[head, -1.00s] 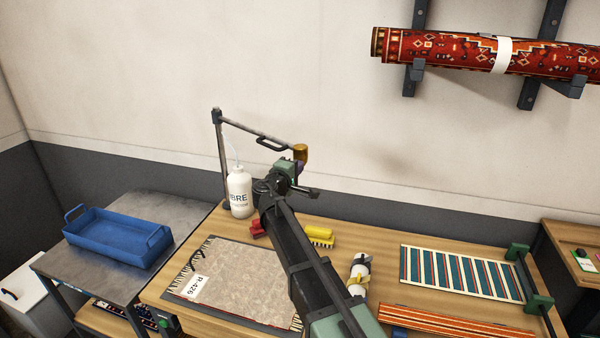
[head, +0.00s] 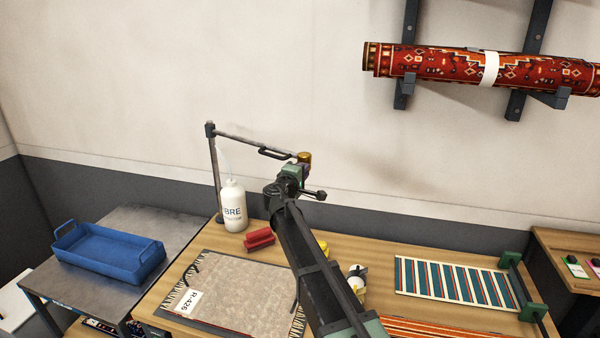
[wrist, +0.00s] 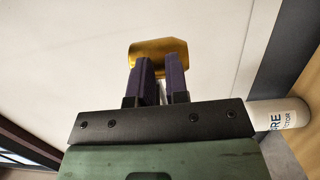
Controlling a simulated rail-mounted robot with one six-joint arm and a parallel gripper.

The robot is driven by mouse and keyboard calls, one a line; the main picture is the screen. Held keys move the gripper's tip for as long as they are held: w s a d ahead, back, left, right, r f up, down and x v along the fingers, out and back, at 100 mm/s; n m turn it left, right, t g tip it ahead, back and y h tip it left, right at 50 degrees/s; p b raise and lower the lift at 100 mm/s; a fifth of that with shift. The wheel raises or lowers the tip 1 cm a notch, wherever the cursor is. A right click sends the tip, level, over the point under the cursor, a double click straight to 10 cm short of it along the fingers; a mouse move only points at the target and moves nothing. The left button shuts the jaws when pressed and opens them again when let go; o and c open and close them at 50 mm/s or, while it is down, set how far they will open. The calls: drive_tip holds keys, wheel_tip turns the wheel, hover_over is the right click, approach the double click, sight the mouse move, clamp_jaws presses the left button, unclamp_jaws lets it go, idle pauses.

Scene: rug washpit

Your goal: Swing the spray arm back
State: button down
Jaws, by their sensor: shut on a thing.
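The spray arm (head: 240,139) is a thin grey boom that reaches right from the top of an upright post (head: 215,175) at the bench's back left. It carries a dark loop handle and ends in a brass head (head: 304,157). My gripper (head: 300,168) is at this outer end, just below the brass head. In the wrist view the brass head (wrist: 160,50) shows just beyond the two purple-padded fingers (wrist: 160,82), which are shut on the end of the spray arm. The exact grip spot is mostly hidden by the fingers.
A white bottle (head: 233,208) stands beside the post, with a red brush (head: 259,238) near it. A grey rug (head: 240,287) lies on the bench, and a striped rug (head: 455,278) lies at right. A blue tray (head: 108,257) sits on the left cart. The wall is close behind.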

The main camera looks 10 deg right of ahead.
drive_tip(key=s+a, duration=0.3)
drive_tip(key=s, duration=1)
drive_tip(key=shift+s+a+f, duration=0.2)
drive_tip(key=shift+s, duration=0.05)
drive_tip(key=s+d+f+m+g+y+b, duration=0.2)
drive_tip(key=s+f+m+g+y, duration=0.3)
drive_tip(key=s+f, duration=0.6)
drive_tip(key=s+d+f+m+g+y+b, duration=0.3)
drive_tip(key=s+f+g, duration=0.7)
drive_tip(key=s, duration=0.4)
drive_tip(key=d+f+m+y, duration=0.1)
drive_tip(key=m+y, duration=0.1)
drive_tip(key=m, duration=0.1)
drive_tip(key=shift+s+d+f, duration=0.15)
drive_tip(key=shift+d+f, duration=0.2)
